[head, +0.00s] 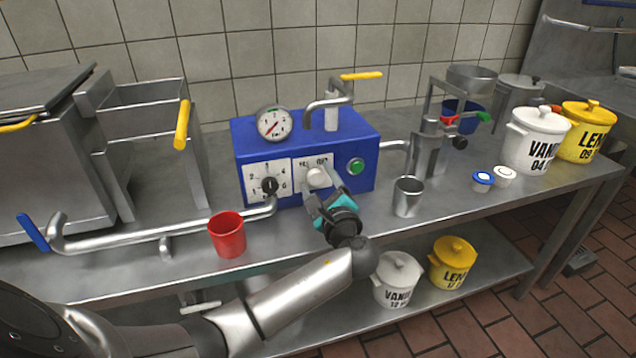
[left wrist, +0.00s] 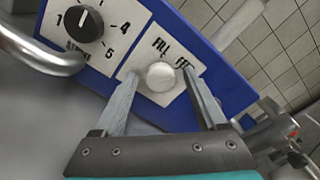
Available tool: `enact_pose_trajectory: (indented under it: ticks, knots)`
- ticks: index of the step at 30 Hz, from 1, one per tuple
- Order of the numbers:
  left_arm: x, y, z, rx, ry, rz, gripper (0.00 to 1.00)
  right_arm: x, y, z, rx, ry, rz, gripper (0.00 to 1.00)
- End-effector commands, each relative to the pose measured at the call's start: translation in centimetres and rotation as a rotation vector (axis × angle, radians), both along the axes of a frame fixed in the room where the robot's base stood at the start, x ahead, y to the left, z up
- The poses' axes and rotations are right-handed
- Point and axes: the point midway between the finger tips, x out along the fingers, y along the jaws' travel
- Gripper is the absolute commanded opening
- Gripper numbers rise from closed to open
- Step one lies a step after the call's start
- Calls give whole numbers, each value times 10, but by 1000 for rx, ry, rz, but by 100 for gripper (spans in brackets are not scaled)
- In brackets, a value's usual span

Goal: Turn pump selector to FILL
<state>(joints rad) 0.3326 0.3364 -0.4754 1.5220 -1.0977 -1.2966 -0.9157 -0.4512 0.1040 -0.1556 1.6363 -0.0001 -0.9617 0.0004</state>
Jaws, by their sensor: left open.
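The blue pump box (head: 362,142) stands on the steel counter. The pump selector is a pale round knob (head: 318,177) on a white plate on its front; it also shows in the left wrist view (left wrist: 160,77). The plate reads FILL at the upper left and a second word starting FE, partly covered by a finger. I cannot make out a pointer on the knob. My left gripper (head: 322,197) is open at the knob, with one finger on each side of it in the left wrist view (left wrist: 162,88). I cannot tell whether they touch it. My right gripper is not in view.
A black stroke dial (head: 269,186) sits left of the selector, and a green button (head: 356,166) right of it. A steel pipe runs left along the counter. A red cup (head: 227,236) and a steel cup (head: 408,197) stand in front of the box.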

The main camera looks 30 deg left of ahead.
Motion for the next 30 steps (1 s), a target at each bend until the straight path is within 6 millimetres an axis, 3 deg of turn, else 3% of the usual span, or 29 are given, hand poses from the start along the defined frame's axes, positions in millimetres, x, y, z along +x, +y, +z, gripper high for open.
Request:
enact_pose_trajectory:
  ticks: [3,22,30]
  knots:
    - [0,0,0,0,0,0,73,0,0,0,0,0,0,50]
    - [0,0,0,0,0,0,2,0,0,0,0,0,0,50]
    - [0,-1,0,-4,-3,-1,0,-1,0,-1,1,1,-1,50]
